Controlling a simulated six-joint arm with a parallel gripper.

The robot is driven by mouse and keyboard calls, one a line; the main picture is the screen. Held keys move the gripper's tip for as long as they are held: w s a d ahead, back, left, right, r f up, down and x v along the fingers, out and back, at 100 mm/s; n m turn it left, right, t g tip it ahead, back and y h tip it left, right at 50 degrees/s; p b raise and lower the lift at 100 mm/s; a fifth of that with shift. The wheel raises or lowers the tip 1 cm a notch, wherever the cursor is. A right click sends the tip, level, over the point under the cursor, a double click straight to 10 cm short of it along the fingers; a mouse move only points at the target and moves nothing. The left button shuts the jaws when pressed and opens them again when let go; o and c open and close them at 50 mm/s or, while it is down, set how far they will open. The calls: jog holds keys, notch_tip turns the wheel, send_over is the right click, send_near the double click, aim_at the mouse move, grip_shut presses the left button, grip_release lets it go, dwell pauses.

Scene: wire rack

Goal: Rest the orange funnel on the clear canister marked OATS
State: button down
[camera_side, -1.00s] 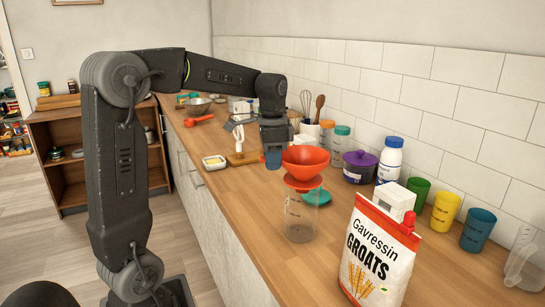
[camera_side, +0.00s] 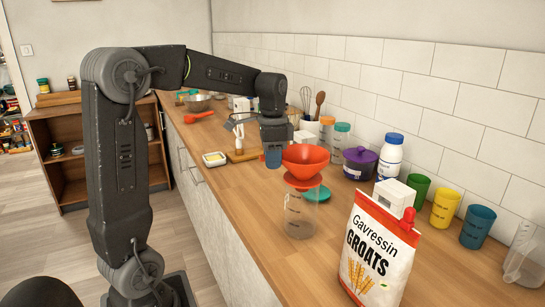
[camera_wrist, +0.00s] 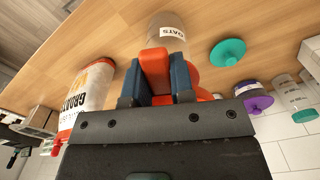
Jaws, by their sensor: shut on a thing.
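The orange funnel (camera_side: 305,158) is upright, wide mouth up, directly over the clear canister (camera_side: 300,217) in the side view. An orange-red ring shows at the canister's top, just below the funnel's bowl; I cannot tell if the funnel's weight rests on the canister. My gripper (camera_side: 273,158) is left of the funnel's bowl. In the wrist view, its blue fingers (camera_wrist: 158,80) are shut on an orange part of the funnel (camera_wrist: 155,68).
A Gavressin Groats bag (camera_side: 378,250) stands right and in front of the canister. A teal lid (camera_side: 318,193) lies behind it. A purple pot (camera_side: 360,162), white bottle (camera_side: 389,158) and coloured cups (camera_side: 444,208) line the wall. The counter left of the canister is clear.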

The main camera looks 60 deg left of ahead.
jog(key=shift+f, duration=0.2)
dwell(0.5)
jog(key=c, duration=0.6)
grip_release()
jog(key=shift+r, duration=3.55)
